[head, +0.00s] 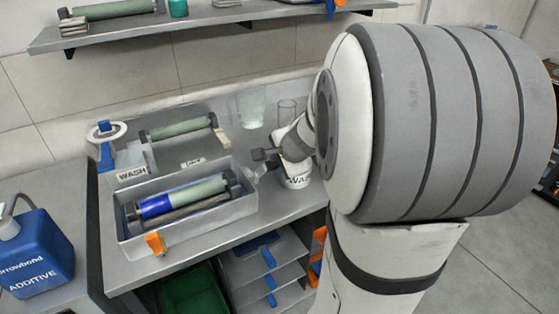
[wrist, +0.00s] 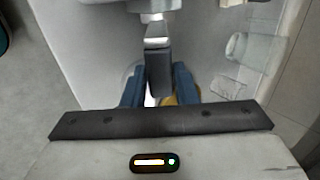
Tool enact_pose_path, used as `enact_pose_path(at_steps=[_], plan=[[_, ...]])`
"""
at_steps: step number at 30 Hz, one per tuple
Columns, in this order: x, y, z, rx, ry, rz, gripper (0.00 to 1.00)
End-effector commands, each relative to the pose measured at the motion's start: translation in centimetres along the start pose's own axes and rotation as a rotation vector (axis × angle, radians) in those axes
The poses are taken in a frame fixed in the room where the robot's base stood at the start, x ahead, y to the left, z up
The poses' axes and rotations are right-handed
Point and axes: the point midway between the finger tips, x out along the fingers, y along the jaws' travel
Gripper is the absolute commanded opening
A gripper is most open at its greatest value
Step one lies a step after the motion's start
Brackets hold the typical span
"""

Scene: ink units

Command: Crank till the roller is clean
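The roller (head: 185,196) lies in the near grey tray (head: 190,229). Its left part is covered in blue ink, and its middle and right parts look pale green. A dark bar runs along the roller's front. The crank is at the tray's right end, and its dark handle (head: 260,155) points toward my arm. In the wrist view the grey crank handle (wrist: 158,72) stands between my blue fingers. My gripper (wrist: 158,88) looks shut on it, with one finger against each side. In the head view my arm partly hides the fingers.
A blue additive jug (head: 38,255) is at left. A wall shelf (head: 170,26) runs above.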

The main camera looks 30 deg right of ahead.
Motion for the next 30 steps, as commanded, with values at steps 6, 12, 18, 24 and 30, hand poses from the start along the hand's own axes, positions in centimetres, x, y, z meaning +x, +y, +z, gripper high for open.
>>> enact_pose_path(at_steps=[6,12,18,24,30], plan=[[0.0,0.0,0.0,-0.001,0.000,0.000,0.08],[0.0,0.0,0.1,-0.001,-0.001,0.000,0.00],[0.0,0.0,-0.4,0.000,0.001,0.001,0.00],[-0.3,-0.3,-0.1,0.001,0.001,0.020,0.00],[-0.7,-1.1,-0.4,0.007,0.004,0.072,0.00]])
